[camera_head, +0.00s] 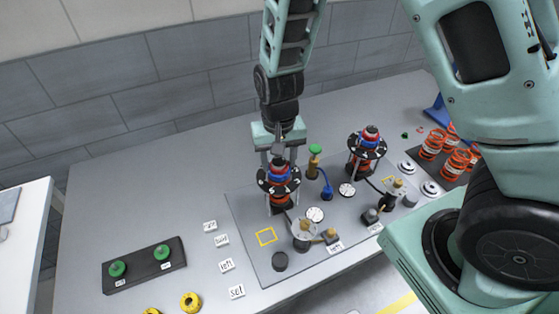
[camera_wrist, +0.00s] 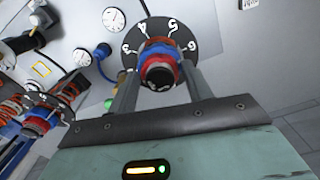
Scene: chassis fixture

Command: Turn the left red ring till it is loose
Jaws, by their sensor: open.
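The left red ring (camera_head: 278,163) sits near the top of the left post, above a blue ring (camera_head: 279,174) and a black numbered disc (camera_head: 292,185). In the wrist view the red ring (camera_wrist: 145,65) surrounds a dark cap, in front of the numbered disc (camera_wrist: 178,28). My gripper (camera_head: 278,164) is over this post, pointing down, with its fingers apart on either side of the ring. The wrist view also shows my gripper (camera_wrist: 160,85) open around the stack. I cannot tell whether the fingers touch the ring.
A similar post with a right red ring (camera_head: 371,132) stands to the right on the grey plate (camera_head: 250,222). Gauges, a green-topped valve (camera_head: 315,150) and small fittings lie between and in front.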

